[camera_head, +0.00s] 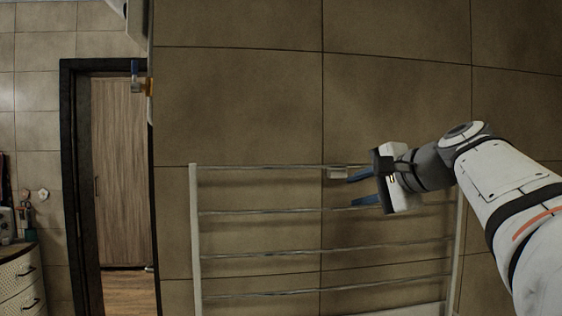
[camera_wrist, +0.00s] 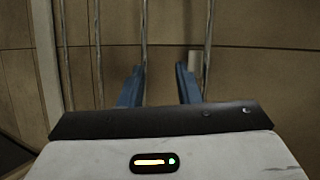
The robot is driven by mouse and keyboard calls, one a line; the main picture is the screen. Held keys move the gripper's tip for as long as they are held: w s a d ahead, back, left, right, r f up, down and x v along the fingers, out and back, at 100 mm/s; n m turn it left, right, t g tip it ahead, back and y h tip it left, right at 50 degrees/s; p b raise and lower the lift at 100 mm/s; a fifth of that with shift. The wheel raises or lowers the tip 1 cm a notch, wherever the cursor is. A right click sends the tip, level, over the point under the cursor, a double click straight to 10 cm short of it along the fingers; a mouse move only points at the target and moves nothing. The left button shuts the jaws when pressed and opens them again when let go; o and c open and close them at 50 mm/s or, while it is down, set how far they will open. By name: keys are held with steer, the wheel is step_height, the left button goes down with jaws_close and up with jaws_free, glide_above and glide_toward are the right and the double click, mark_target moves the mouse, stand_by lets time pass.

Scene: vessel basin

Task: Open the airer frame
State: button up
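The airer frame (camera_head: 195,240) is a pale frame with several thin metal bars, upright against the tiled wall in the head view. Its bars (camera_wrist: 97,60) also show in the wrist view. My gripper (camera_head: 362,188) is at the upper right part of the frame, in front of its top bars. Its two blue fingers are spread apart, with one near the top bar and one near the second bar. In the wrist view the fingers (camera_wrist: 160,84) are apart, and a bar passes behind the left one. I see nothing held between them. Contact with a bar cannot be told.
A dark-framed doorway (camera_head: 68,180) with a wooden door (camera_head: 120,170) is at the left. A drawer cabinet (camera_head: 20,285) stands at the far left. The wall above the frame is bare.

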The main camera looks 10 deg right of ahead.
mark_target(342, 166)
step_height(342, 166, up, 6)
steer(key=d+f+t, duration=0.1)
steer(key=shift+m+y, duration=0.3)
steer(key=shift+m, duration=0.1)
steer(key=x, duration=0.2)
steer(key=p+x, duration=0.1)
steer(key=x, duration=0.4)
steer(key=shift+w+r+p, duration=0.2)
steer(key=shift+w+p, duration=0.15)
steer(key=shift+w, duration=0.1)
jaws_close()
